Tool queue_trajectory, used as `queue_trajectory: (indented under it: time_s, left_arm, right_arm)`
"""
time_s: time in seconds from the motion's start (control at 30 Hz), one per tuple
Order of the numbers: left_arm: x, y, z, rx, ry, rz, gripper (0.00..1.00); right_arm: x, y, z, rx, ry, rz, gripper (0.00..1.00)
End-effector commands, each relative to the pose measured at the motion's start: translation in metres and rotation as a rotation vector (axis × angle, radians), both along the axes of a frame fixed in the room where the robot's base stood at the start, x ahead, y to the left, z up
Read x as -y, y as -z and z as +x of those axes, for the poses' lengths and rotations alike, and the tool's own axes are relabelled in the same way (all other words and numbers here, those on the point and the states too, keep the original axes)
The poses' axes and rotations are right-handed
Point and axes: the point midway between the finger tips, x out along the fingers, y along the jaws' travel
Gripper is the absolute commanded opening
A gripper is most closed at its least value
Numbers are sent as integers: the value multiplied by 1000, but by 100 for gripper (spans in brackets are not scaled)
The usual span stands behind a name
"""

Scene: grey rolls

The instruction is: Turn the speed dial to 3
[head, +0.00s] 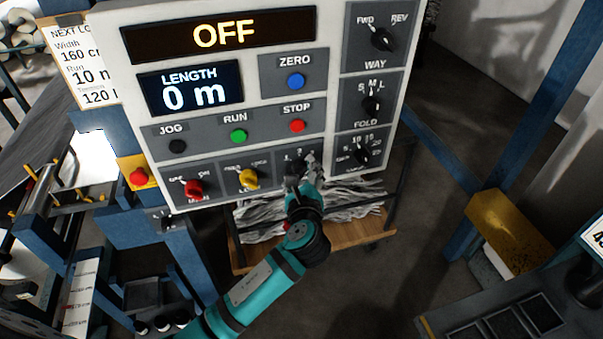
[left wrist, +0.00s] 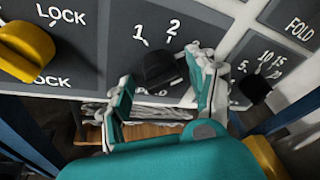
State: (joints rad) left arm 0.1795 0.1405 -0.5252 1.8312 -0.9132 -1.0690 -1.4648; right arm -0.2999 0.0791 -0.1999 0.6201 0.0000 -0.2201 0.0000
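The speed dial is a black knob on the panel's bottom row. It shows in the left wrist view (left wrist: 160,70), with the marks 1 and 2 above it. The 3 is not clear beside the right finger, and I cannot tell which mark the pointer faces. My left gripper (left wrist: 163,78) is open, with one finger on each side of the knob; whether either finger touches it is unclear. In the head view my left gripper (head: 300,178) is at the panel's lower edge and largely covers the dial (head: 297,166). My right gripper is not in view.
The control panel (head: 222,72) shows OFF and LENGTH 0 m. A yellow lock knob (head: 248,179) and red knob (head: 193,188) lie left of the dial. A black selector (head: 362,154) is close on the right.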

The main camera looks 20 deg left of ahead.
Motion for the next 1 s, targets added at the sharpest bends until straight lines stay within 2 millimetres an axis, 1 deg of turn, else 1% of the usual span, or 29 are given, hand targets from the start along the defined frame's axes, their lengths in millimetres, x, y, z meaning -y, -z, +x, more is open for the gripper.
queue_trajectory:
  time_s: [0.23, 0.37, 0.47, 0.7, 0.8, 0.9, 1.0]
  left_arm:
    - [0, -2, 0, 5, 0, -1, 60]
    - [4, -4, -9, 6, 2, -3, 60]
    - [10, -7, -24, 5, 2, -3, 60]
    - [28, -16, -73, 2, 1, -5, 60]
    - [34, -19, -89, 3, 1, -4, 60]
    - [39, -21, -100, 2, 1, -3, 60]
    - [41, -23, -107, 3, 1, -1, 60]
  right_arm:
    - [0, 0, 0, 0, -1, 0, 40]
    - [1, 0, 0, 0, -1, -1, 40]
    - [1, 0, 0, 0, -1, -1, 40]
    - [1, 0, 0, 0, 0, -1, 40]
    - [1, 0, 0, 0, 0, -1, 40]
    - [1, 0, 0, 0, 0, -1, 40]
    - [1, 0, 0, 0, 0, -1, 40]
